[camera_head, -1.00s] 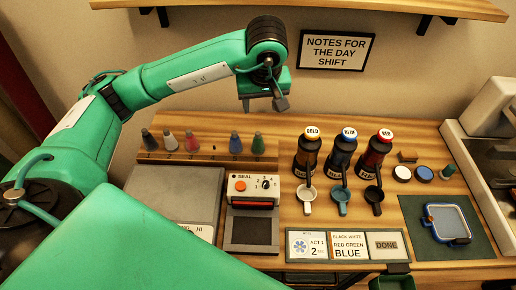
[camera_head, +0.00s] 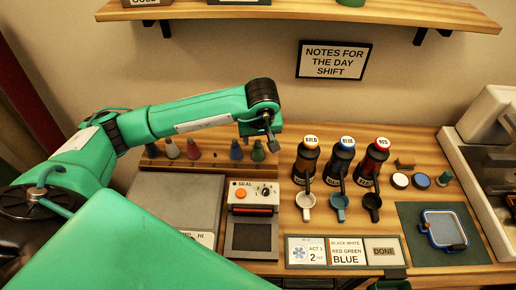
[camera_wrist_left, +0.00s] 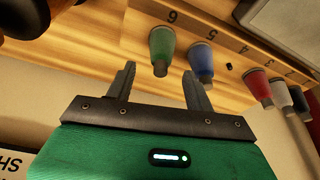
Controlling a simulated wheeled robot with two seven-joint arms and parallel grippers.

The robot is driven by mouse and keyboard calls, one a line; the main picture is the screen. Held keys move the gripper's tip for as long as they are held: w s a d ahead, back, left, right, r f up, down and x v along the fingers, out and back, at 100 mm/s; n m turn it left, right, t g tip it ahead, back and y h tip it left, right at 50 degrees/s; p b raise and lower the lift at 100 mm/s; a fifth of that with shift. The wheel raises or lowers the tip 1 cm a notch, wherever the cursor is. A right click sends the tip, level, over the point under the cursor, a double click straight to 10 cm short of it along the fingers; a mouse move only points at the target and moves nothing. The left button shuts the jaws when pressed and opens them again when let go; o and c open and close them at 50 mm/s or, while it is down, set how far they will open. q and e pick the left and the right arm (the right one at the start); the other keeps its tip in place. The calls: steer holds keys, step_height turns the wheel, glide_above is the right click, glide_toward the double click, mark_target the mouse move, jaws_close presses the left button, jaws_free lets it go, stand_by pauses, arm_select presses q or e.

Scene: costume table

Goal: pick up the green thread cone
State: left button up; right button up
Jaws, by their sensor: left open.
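The green thread cone (camera_head: 258,151) stands at the right end of a row of cones on a wooden rack at the back of the table. It also shows in the left wrist view (camera_wrist_left: 161,44), at the end of the rack beside the blue cone. My left gripper (camera_head: 268,143) is just above and partly in front of the green cone. In the left wrist view the two fingers of the left gripper (camera_wrist_left: 158,74) are apart and empty. The narrow tip of the green cone appears between the fingertips, not gripped. My right gripper is not in view.
The blue cone (camera_wrist_left: 201,62) stands close beside the green one. A red cone (camera_head: 194,149), a white cone (camera_head: 172,148) and a dark one are farther left. Labelled bottles (camera_head: 305,160) stand to the right. The seal device (camera_head: 253,194) is in front.

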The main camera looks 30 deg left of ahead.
mark_target(258, 150)
arm_select(q)
steer(key=shift+x, duration=1.3)
steer(key=c, duration=1)
steer(key=shift+c, duration=0.2)
